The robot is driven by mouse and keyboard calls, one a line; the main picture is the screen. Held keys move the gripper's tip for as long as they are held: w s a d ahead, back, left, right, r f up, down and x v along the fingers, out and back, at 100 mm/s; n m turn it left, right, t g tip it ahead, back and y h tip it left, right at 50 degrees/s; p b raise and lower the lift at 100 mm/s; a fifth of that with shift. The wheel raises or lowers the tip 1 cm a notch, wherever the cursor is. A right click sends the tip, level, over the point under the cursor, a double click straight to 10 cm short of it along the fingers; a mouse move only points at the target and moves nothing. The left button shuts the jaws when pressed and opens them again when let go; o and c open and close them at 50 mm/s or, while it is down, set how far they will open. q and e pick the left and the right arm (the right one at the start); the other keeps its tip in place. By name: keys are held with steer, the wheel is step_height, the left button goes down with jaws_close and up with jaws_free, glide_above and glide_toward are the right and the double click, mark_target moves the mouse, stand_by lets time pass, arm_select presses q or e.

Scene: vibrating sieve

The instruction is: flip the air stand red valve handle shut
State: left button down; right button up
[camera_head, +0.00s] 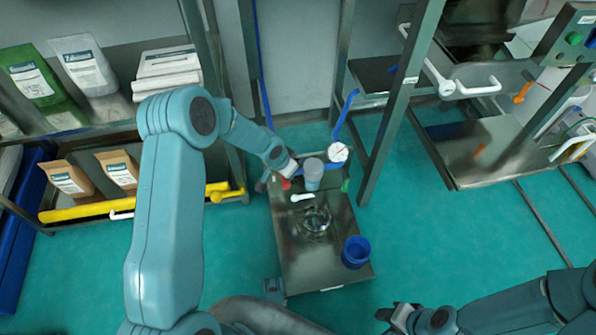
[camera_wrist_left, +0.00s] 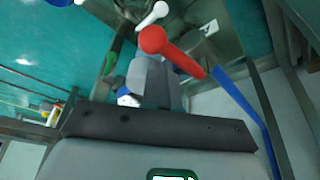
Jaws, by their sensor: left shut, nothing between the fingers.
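The air stand's red valve handle (camera_wrist_left: 178,54) shows large in the left wrist view, a round knob with a lever slanting down right towards a blue pipe (camera_wrist_left: 238,98). In the head view only a little of the red handle (camera_head: 286,184) shows beside my left gripper (camera_head: 280,176). In the left wrist view, the grey fingers of my left gripper (camera_wrist_left: 150,75) are shut and empty, close to the handle, which partly covers them. I cannot tell whether they touch. My right gripper (camera_head: 398,315) is low at the right, away from the stand; its jaws are unclear.
A steel cart (camera_head: 290,255) carries a round gauge (camera_head: 338,152), a grey cup (camera_head: 313,171), a white handle (camera_head: 302,197), a green handle (camera_head: 345,185) and a blue cup (camera_head: 356,251). A shelf with bags stands left; a steel frame post (camera_head: 395,105) rises right.

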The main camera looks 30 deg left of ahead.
arm_select(q)
steer(key=shift+s+a+f+b, duration=0.1)
steer(key=shift+s+a+b, duration=0.15)
steer(key=shift+s+b, duration=0.05)
arm_select(e)
steer(key=shift+d+f, duration=0.2)
steer(key=shift+f, duration=0.2)
arm_select(q)
steer(key=shift+s+a, duration=0.2)
steer(key=shift+a, duration=0.05)
arm_select(e)
steer(key=shift+w+f, duration=0.1)
arm_select(q)
steer(key=shift+d, duration=0.1)
